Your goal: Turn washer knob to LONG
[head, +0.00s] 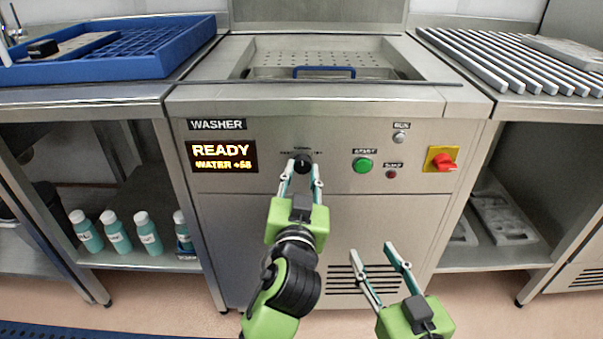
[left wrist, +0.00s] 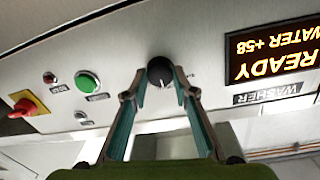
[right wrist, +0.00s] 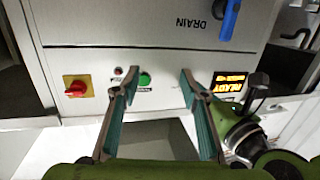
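The black round washer knob (head: 302,164) is on the washer's front panel, right of the display. Its small labels are too small to read, and my fingers partly cover them. In the left wrist view, which is upside down, the knob (left wrist: 160,71) shows a white pointer mark toward the picture's bottom, so it points about upward on the panel. My right gripper (head: 374,249) is open and empty, in front of the lower panel.
The display (head: 222,157) reads READY and WATER +58. A green button (head: 363,165), a small red lamp (head: 391,174), a grey button (head: 399,138) and a red switch (head: 443,161) on yellow lie to the knob's right. Bottles (head: 117,232) stand on the left shelf.

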